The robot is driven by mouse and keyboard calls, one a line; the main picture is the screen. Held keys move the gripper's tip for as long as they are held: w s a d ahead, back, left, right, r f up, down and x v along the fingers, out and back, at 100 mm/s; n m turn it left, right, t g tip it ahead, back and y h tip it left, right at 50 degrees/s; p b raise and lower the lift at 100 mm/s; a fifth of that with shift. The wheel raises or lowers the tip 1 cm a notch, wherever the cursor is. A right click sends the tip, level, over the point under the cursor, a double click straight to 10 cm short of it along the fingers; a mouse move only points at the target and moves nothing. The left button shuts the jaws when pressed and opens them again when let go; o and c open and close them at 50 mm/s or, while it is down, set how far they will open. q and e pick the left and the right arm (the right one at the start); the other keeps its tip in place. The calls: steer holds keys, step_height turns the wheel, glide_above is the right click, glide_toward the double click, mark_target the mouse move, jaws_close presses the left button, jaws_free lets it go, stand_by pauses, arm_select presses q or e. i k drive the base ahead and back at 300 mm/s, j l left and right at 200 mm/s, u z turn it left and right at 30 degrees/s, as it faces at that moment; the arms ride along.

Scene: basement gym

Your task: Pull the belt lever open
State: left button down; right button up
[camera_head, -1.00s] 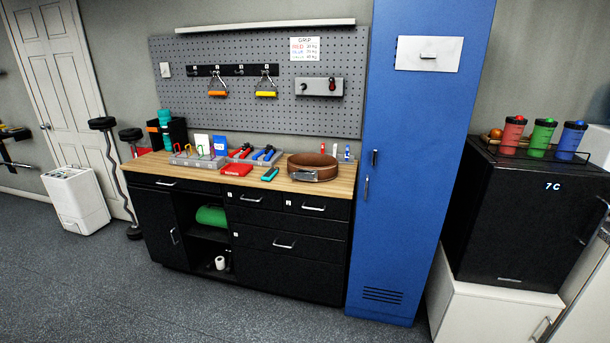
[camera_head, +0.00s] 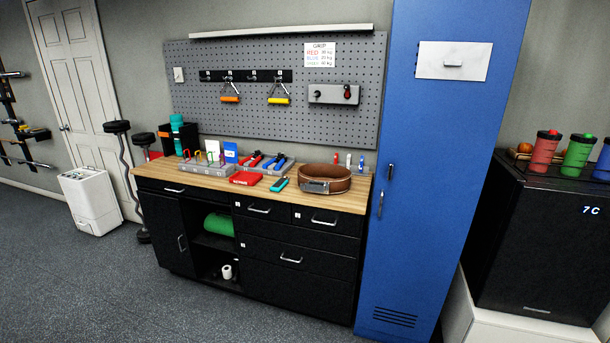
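A brown leather belt (camera_head: 338,182) lies coiled on the wooden worktop (camera_head: 225,188) of the black cabinet, toward its right end. A grey metal buckle with its lever (camera_head: 318,186) is on the near side of the belt and faces me. The lever is too small to tell whether it is open or shut. Neither of my grippers shows in the head view.
The worktop also holds a red box (camera_head: 245,179), a teal-handled tool (camera_head: 279,184), grey trays (camera_head: 207,167) and hand grippers. A tall blue locker (camera_head: 440,190) stands right of the cabinet. A black fridge (camera_head: 540,250) is farther right. Floor in front is clear.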

mark_target(306, 187)
steer(key=i+l, duration=0.25)
steer(key=i, duration=0.25)
steer(key=i+l, duration=0.2)
steer(key=i, duration=0.25)
steer(key=i+l+u, duration=0.1)
steer(key=i+l, duration=0.15)
steer(key=i, duration=0.25)
steer(key=i+l, duration=0.3)
steer(key=i, duration=0.15)
